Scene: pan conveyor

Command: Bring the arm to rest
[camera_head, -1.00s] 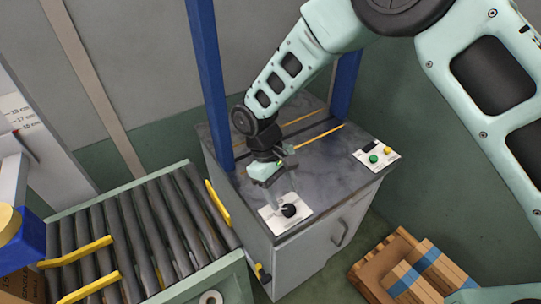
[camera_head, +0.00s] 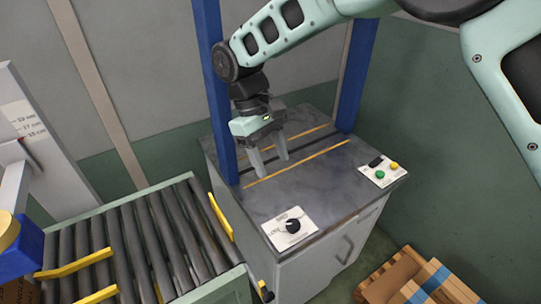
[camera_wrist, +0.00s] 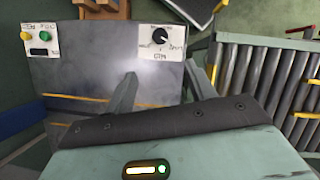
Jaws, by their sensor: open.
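My gripper (camera_head: 270,172) is open and empty in the head view. It hangs in the air over the back left part of the grey cabinet top (camera_head: 308,182), its two fingers apart and pointing down. In the wrist view the fingers (camera_wrist: 160,92) show above the cabinet top. A white plate with a black dial (camera_head: 292,226) lies on the front left of the top, apart from the gripper. The dial also shows in the wrist view (camera_wrist: 159,38).
Blue posts (camera_head: 215,100) flank the cabinet top, the left one close to my gripper. A button panel (camera_head: 383,171) sits at the right. A roller conveyor (camera_head: 135,245) with yellow guides stands left. Wooden pieces (camera_head: 425,283) lie low at the right.

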